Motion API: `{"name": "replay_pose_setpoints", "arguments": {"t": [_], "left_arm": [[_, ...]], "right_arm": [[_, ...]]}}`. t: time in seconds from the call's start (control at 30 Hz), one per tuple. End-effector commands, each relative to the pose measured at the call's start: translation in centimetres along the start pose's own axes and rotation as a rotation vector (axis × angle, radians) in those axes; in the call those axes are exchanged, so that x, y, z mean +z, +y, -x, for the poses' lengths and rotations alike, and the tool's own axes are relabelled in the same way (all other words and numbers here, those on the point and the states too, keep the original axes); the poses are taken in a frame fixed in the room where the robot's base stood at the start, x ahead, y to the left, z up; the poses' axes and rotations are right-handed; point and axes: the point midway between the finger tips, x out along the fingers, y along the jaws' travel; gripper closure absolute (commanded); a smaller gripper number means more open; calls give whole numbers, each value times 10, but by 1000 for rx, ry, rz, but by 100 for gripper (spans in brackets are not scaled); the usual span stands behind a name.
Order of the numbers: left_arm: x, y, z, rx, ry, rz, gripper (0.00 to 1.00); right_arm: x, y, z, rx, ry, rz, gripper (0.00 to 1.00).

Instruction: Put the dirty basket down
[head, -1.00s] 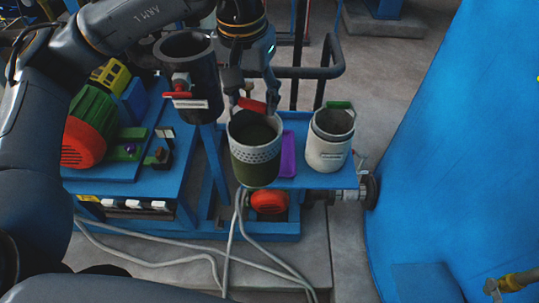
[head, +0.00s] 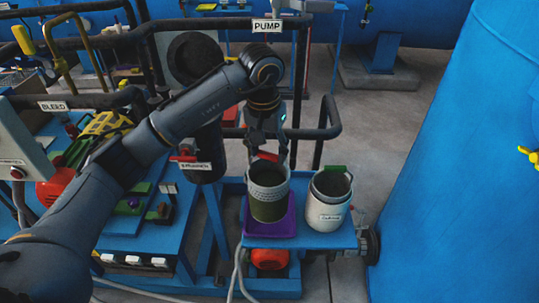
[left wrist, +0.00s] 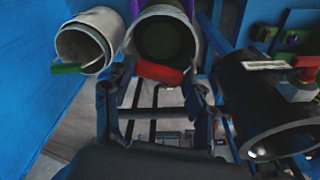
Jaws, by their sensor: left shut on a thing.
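The dirty basket (head: 268,202), with a grey perforated upper band, dark green lower part and red handle (head: 267,157), stands upright over the purple mat (head: 283,228) on the blue bench. Its base appears to meet the mat, but I cannot tell if its weight rests there. My left gripper (head: 265,145) is above it, shut on the red handle. In the left wrist view the handle (left wrist: 158,72) shows between the fingers, with the basket's dark opening (left wrist: 165,38) beyond. My right gripper is not in view.
A white basket (head: 328,207) with a green handle stands close on the right. A dark cylindrical vessel (head: 207,145) with a red handle and open round lid (head: 194,58) is on the left. Dark pipe rails (head: 322,133) run behind the bench. A large blue tank (head: 450,180) fills the right.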

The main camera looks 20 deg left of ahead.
Motion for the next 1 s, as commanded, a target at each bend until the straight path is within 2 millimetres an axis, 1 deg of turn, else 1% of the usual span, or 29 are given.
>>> {"name": "replay_pose_setpoints", "arguments": {"t": [0.03, 0.23, 0.33, 0.5, 0.6, 0.7, 1.0], "left_arm": [[-4, 0, -4, 1, -3, 0, 100], [-12, -3, -17, 1, 1, 1, 100], [-17, -4, -26, 1, -1, 0, 100], [-15, -4, -42, 2, -2, -2, 100], [-14, -4, -51, 2, 0, -1, 100], [-14, -5, -56, 1, 3, -1, 100], [-14, -5, -59, 0, 4, -1, 100]], "right_arm": [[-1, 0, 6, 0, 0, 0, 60], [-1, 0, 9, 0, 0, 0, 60], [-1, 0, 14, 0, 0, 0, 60], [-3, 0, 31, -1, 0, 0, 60], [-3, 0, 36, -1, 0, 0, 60], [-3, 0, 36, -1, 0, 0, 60], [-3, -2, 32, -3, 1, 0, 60]]}}
